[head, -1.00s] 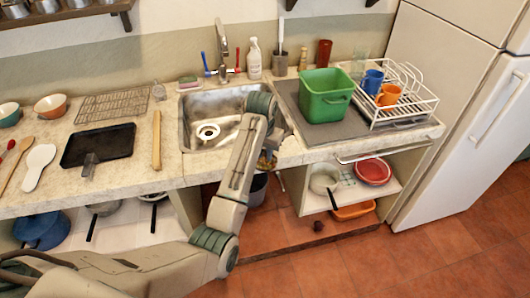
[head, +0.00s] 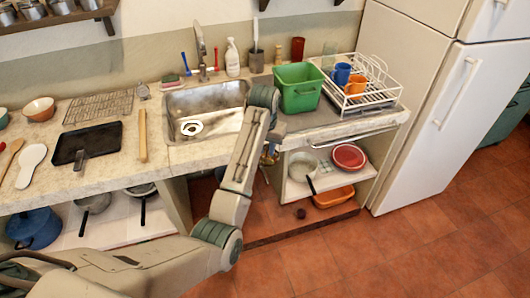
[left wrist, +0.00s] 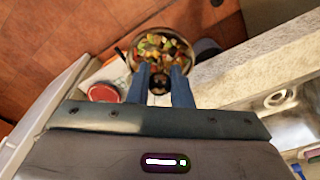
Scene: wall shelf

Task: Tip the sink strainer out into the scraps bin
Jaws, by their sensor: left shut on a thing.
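The sink strainer (left wrist: 160,45) is a round metal basket full of mixed food scraps in the left wrist view. My left gripper (left wrist: 163,82) is shut on its dark knob-like part, between two blue fingers. In the head view my forearm hides most of the gripper; a small piece of the strainer (head: 269,157) shows beside it, in front of the counter edge and below the countertop. A green open bin (head: 298,88) stands on the counter right of the sink. A dark rounded thing (left wrist: 206,48), perhaps a bin, shows beside the strainer. My right gripper is out of view.
The sink (head: 206,108) has a bare drain ring. A white dish rack (head: 362,82) with mugs stands right of the green bin. The open lower shelf holds a red bowl (head: 348,156).

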